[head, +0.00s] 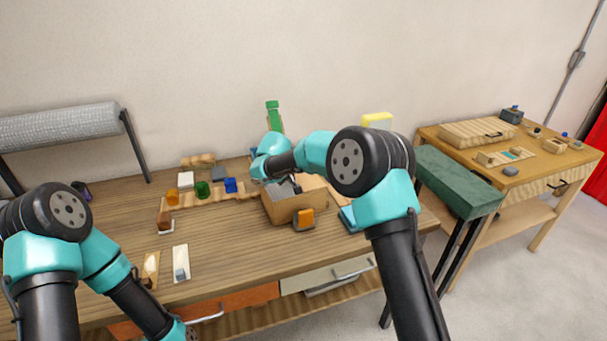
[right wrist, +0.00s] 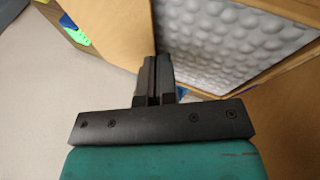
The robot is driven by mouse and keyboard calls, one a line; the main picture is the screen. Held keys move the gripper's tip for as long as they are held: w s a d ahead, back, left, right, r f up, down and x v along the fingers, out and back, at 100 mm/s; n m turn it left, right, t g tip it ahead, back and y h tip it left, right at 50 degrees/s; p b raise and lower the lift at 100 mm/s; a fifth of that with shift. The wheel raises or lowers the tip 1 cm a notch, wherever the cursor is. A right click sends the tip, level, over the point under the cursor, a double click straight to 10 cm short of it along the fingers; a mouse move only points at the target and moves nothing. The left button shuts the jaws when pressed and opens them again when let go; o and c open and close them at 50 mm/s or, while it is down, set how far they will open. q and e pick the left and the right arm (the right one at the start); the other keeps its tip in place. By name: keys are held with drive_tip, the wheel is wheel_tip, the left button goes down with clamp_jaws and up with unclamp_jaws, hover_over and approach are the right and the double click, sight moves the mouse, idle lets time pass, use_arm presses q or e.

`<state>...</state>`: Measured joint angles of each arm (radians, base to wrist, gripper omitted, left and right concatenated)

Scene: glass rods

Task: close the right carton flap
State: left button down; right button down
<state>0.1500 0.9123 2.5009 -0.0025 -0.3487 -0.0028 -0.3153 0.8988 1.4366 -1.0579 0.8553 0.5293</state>
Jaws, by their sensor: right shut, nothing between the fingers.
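The carton (head: 281,210) stands on the wooden bench in the head view. Its tan top at the right (head: 314,184) shows beside my right arm, which hides part of the opening. My right gripper (head: 296,184) is over the carton. In the right wrist view its fingers (right wrist: 158,72) are shut and empty, close to a brown cardboard panel (right wrist: 118,28). Whether they touch it I cannot tell. Bubble-textured lining (right wrist: 235,38) shows inside the carton, to the right of the fingers. My left arm is at the lower left of the head view, and its gripper is out of the picture.
An orange object (head: 304,219) stands at the carton's front. A blue item (head: 349,218) lies to its right. Small coloured blocks, including a green one (head: 202,189), stand left of the carton. A green case (head: 455,180) is at the right. The bench's front middle is clear.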

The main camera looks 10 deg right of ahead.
drive_tip(key=shift+a+f, duration=0.15)
drive_tip(key=shift+f, duration=0.1)
drive_tip(key=shift+d, duration=0.2)
idle(0.4)
drive_tip(key=shift+w+d, duration=0.2)
drive_tip(key=shift+d, duration=0.45)
drive_tip(key=shift+d, duration=0.1)
wheel_tip(320, 180, up, 4)
drive_tip(key=shift+f, duration=0.1)
drive_tip(key=s+a+r, duration=0.5)
drive_tip(key=a+r, duration=0.1)
drive_tip(key=r, duration=0.1)
drive_tip(key=shift+a, duration=0.2)
